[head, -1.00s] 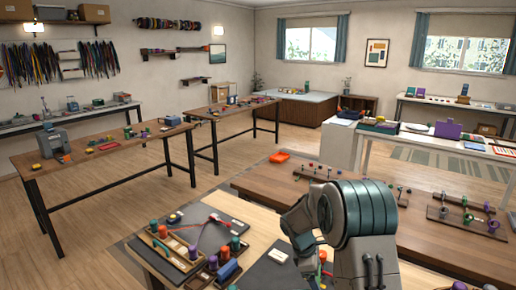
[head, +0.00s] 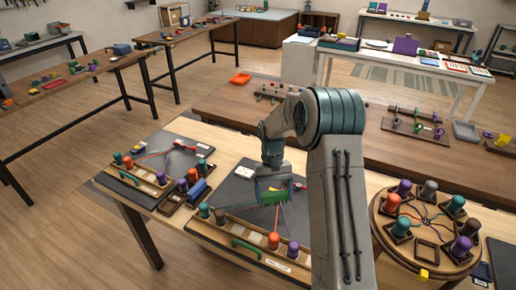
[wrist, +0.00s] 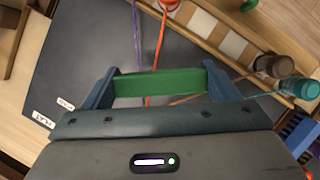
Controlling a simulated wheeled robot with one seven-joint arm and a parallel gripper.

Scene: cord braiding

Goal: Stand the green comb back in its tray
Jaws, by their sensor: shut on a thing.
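My gripper (head: 272,192) is shut on the green comb (head: 272,199), above the dark mat (head: 236,187) of the nearer braiding station. In the wrist view, the comb (wrist: 158,84) shows as a flat green bar spanning crosswise between the two blue fingers (wrist: 158,92). Its teeth cannot be made out. An orange cord (wrist: 160,45) and a purple cord (wrist: 136,35) pass beneath it. A small wooden tray (head: 172,203) with spools and a blue block (head: 198,190) lies left of my gripper. I cannot tell whether this is the comb's tray.
A wooden rack (head: 258,236) with a green handle (head: 245,247) holds orange, purple, brown and teal spools in front of my gripper. A round wooden stand (head: 382,222) with several spools is at right. Another mat (head: 182,160) lies at left. A wooden bench (head: 235,103) stands behind.

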